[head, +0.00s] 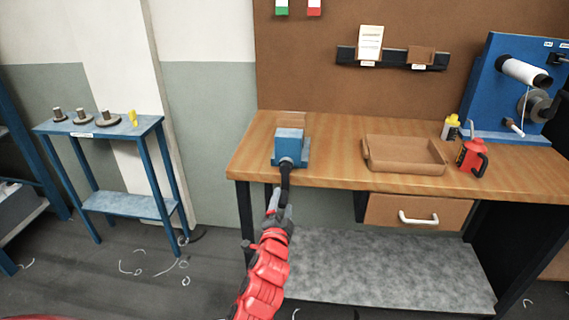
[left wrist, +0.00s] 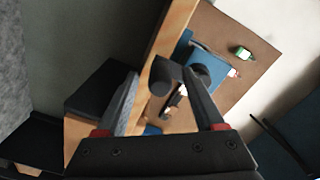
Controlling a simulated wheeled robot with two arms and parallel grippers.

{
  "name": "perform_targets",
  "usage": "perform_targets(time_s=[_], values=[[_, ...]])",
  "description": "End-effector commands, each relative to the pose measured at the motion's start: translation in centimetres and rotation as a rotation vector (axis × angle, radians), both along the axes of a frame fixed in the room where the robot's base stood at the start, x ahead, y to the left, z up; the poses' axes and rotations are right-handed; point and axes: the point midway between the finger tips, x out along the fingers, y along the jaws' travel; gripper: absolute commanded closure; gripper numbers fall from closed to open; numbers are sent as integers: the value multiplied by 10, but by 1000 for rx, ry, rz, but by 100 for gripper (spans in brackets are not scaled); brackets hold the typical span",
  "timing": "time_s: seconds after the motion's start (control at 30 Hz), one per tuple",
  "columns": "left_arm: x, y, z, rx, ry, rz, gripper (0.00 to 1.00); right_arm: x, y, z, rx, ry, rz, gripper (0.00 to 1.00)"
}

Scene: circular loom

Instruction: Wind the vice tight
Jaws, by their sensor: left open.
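The blue vice (head: 289,150) stands at the front left edge of the wooden workbench. A dark crank handle (head: 286,177) hangs from its front, over the bench edge. My left gripper (head: 279,198) is just below and in front of the crank handle. In the left wrist view the gripper (left wrist: 161,76) is open, with the rounded dark end of the crank handle (left wrist: 160,90) showing between its fingers. I cannot tell whether the fingers touch it. The blue vice also shows beyond it (left wrist: 205,62). My right gripper is not in view.
The workbench (head: 340,130) holds a brown tray (head: 405,168), a red can (head: 471,156) and a yellow-topped bottle (head: 451,128). A drawer (head: 415,213) sits below the top. A blue panel with rollers (head: 495,80) stands at right. A blue side table (head: 105,128) is at left.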

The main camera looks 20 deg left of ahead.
Motion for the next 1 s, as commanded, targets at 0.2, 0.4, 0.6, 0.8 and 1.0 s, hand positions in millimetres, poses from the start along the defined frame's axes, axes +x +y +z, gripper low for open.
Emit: perform_targets(time_s=[0.2, 0.4, 0.6, 0.8, 1.0], values=[[-9, -2, -2, 0, 3, 1, 30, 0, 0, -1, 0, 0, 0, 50], [-38, -11, -2, 2, 1, -1, 30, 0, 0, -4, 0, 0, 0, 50], [-69, -20, -2, 1, 1, 0, 30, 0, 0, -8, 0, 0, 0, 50], [-77, -22, 1, 0, -1, 0, 30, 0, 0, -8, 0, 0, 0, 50], [-77, -22, 0, 0, 0, 0, 30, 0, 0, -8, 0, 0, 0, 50]])
